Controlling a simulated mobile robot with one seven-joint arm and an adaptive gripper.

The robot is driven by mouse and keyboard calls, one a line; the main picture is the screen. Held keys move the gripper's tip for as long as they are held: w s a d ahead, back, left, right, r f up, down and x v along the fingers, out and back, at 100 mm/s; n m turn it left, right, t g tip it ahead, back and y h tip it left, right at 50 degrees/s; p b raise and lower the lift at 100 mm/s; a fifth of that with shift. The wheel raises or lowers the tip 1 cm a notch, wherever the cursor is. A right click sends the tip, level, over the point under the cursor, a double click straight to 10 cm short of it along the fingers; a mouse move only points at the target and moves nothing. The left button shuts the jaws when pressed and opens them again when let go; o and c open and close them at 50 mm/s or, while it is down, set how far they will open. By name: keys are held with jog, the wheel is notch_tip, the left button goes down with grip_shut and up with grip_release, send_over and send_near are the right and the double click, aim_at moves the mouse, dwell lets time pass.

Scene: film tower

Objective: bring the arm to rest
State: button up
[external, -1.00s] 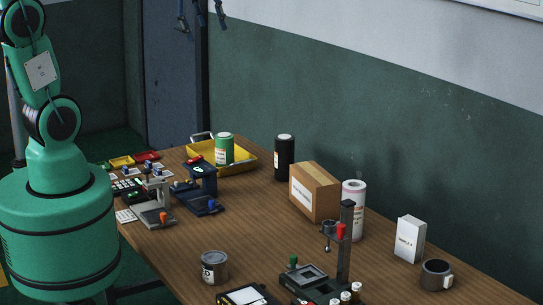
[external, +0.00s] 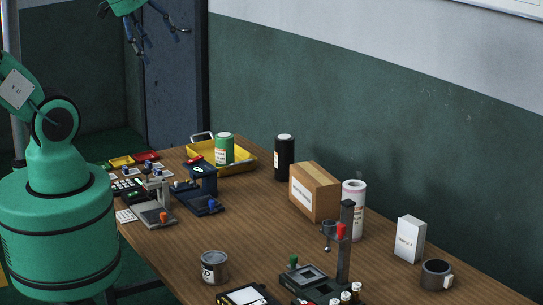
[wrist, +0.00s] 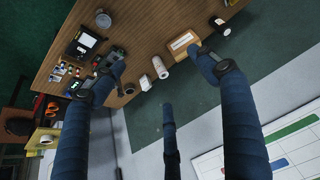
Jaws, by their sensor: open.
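My gripper (external: 162,40) is at the top of the external view, high above the far end of the table and partly cut off by the frame edge. Its dark blue fingers are spread, open and empty. In the wrist view my gripper (wrist: 160,72) also shows its fingers apart with nothing between them. The table and wall lie well beyond the fingertips. My green arm bends at the left of the external view, its upper part out of frame.
The wooden table (external: 265,225) holds a yellow tray (external: 243,168) with a green can (external: 224,148), a black canister (external: 284,158), a cardboard box (external: 314,192), a paper roll (external: 354,209), a white carton (external: 409,239), a mug (external: 436,275) and a tin (external: 214,267). Air around my gripper looks clear.

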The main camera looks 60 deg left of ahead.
jog(key=shift+f, duration=0.15)
notch_tip(320, 180, down, 8)
jog(key=b, duration=0.8)
